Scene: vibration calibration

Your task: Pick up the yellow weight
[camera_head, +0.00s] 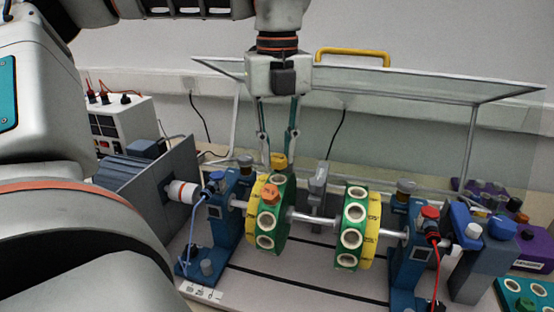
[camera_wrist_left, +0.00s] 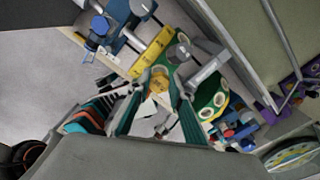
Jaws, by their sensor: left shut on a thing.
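The yellow weight (camera_head: 279,160) is a small yellow-orange piece at the top rim of the left green and yellow disc (camera_head: 265,240). My left gripper (camera_head: 278,150) comes down from above, with its fingers on either side of the weight and shut on it. In the left wrist view, the fingertips (camera_wrist_left: 164,84) close near the disc's rim, partly hiding the weight. I cannot tell whether the weight still sits in a hole of the disc. An orange weight (camera_head: 270,192) sits in the same disc, just below. My right gripper is not in view.
A shaft (camera_head: 310,218) links the left disc to a second disc (camera_head: 352,230) between blue supports. A raised clear cover (camera_head: 410,88) with a yellow handle (camera_head: 352,53) stands behind my gripper. Cables and a purple rack (camera_head: 535,245) are at the right.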

